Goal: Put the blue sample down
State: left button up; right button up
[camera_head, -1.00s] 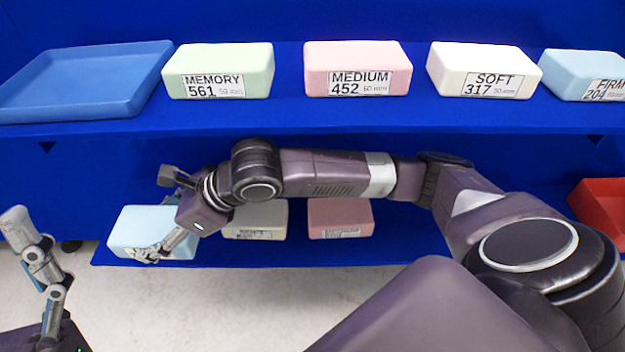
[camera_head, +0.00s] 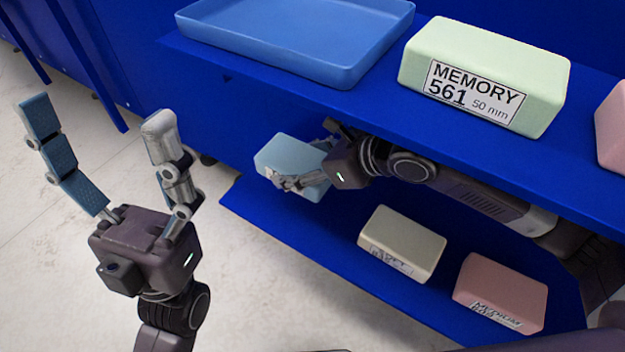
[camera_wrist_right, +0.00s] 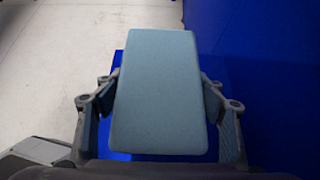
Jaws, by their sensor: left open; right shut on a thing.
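The blue sample (camera_head: 283,158) is a pale blue foam block between the two shelves, at the left end of the lower one. My right gripper (camera_head: 305,165) is shut on it, with fingers along its sides. In the right wrist view the blue sample (camera_wrist_right: 158,90) fills the middle, with a finger on each side and blue shelf showing beneath and around it. I cannot tell whether it touches the lower shelf (camera_head: 300,235). My left gripper (camera_head: 105,135) is open and empty, raised over the floor at the left of the head view.
A blue tray (camera_head: 345,72) and a green MEMORY block (camera_head: 540,75) stand on the upper shelf, with a pink block (camera_head: 614,125) at the right edge. A cream block (camera_head: 405,235) and a pink block (camera_head: 510,285) lie on the lower shelf. Its left end looks clear.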

notch_tip(320, 180, down, 5)
jog(key=shift+r+b, duration=0.15)
jog(key=shift+b, duration=0.65)
notch_tip(320, 180, down, 3)
jog(key=shift+f+b, duration=0.15)
jog(key=shift+b, duration=0.65)
jog(key=o, duration=0.9)
jog(key=shift+o, duration=0.2)
